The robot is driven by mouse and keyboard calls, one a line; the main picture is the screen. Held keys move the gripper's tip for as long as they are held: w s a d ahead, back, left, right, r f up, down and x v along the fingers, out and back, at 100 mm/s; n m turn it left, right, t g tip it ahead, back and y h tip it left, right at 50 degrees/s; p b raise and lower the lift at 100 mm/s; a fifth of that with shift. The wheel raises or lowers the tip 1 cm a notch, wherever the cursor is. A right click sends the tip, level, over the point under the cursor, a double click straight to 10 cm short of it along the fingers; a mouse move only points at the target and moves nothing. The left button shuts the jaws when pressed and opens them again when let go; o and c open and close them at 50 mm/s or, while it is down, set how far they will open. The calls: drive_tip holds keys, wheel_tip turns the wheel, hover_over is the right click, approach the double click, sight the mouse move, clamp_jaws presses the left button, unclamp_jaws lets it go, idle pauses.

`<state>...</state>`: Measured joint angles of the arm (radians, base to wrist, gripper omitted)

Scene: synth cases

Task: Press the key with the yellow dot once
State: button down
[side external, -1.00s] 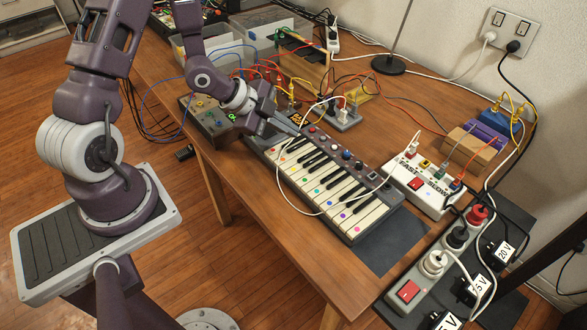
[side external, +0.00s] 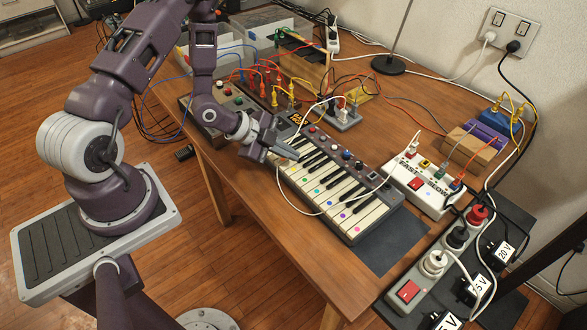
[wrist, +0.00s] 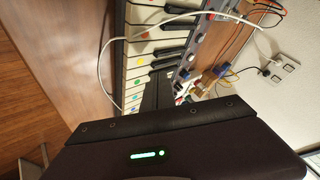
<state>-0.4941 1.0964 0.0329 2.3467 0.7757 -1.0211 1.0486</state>
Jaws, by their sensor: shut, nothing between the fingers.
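The small keyboard (side external: 330,188) lies on the wooden table, its white keys marked with small dots of different colours. In the wrist view the keyboard (wrist: 143,48) runs up the middle, with coloured dots on the white keys. I cannot tell whether the tips touch a key. In the wrist view the dark fingers (wrist: 157,92) hide some of the keys.
A white cable (side external: 283,190) loops across the keyboard and over its front edge. Patch leads and a grey box (side external: 213,105) lie behind my gripper. Bare table lies in front of the keys.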

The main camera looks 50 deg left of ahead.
sight(300, 168)
drive_tip(key=shift+f, duration=0.95)
drive_tip(key=shift+f, duration=0.15)
idle(1.2)
drive_tip(key=shift+f, duration=0.25)
drive_tip(key=shift+f, duration=0.55)
idle(0.7)
drive_tip(key=shift+r, duration=0.95)
drive_tip(key=shift+r, duration=0.1)
drive_tip(key=shift+r, duration=2.45)
